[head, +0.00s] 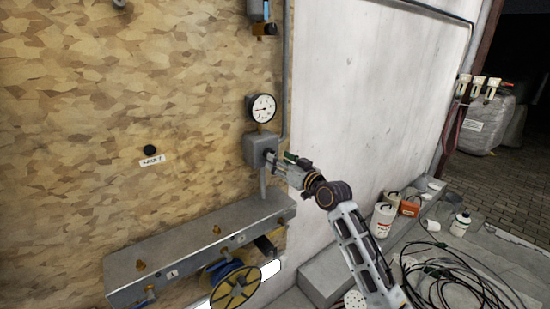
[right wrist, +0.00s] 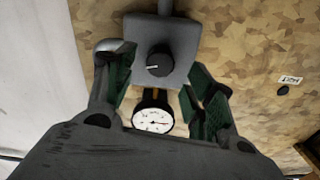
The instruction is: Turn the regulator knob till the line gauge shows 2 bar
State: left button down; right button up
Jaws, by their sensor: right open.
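The line gauge (head: 261,108) is a round white dial with a black rim above a grey regulator box (head: 256,146) on the chipboard wall. Its needle points roughly left in the head view; the figures are too small to read. In the right wrist view, turned upside down, the gauge (right wrist: 153,116) sits below the box. The dark round regulator knob (right wrist: 159,62) has a light pointer mark. My right gripper (right wrist: 160,76) is open, its green-padded fingers either side of the knob, with gaps visible. In the head view the gripper (head: 277,162) hides most of the knob. My left gripper is out of view.
A grey metal ledge (head: 203,245) with brass fittings and a yellow-blue wheel (head: 235,288) is below the regulator. A black button (head: 149,150) with a label is left on the wall.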

jog(key=shift+x, duration=1.5)
jog(key=shift+c, duration=0.2)
jog(key=shift+p, duration=0.3)
jog(key=c, duration=1)
